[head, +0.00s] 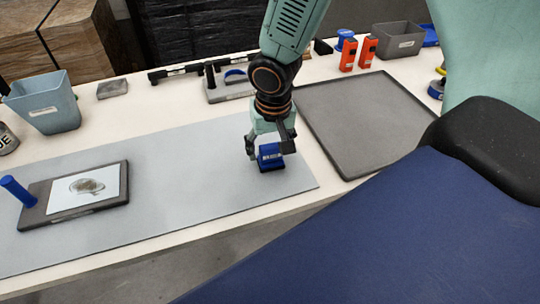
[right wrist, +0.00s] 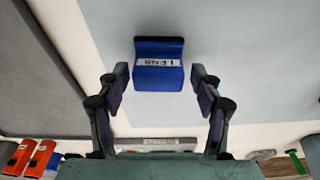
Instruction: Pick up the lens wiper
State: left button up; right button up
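The lens wiper (head: 270,158) is a small blue block with a dark top edge and a white label. It sits on the grey mat (head: 205,180) near the mat's right end. My right gripper (head: 269,145) is right over it, pointing down, with its fingers open. In the right wrist view, the wiper (right wrist: 158,73) lies ahead of and between the two spread fingertips (right wrist: 160,82), with a gap on each side. The fingers do not appear to touch it. My left gripper is not in view.
A dark grey tray (head: 365,88) lies right of the mat. A dark board with a picture (head: 120,196) and a blue upright handle (head: 17,190) lies at left. A blue-grey bin (head: 45,108), orange items (head: 349,54) and a grey bin (head: 398,40) stand farther back.

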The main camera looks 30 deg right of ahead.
aim_at(270, 146)
jog(key=shift+d, duration=0.15)
jog(key=c, duration=0.9)
jog(key=shift+c, duration=0.2)
notch_tip(270, 146, up, 9)
jog(key=p, duration=0.3)
jog(key=shift+r, duration=0.5)
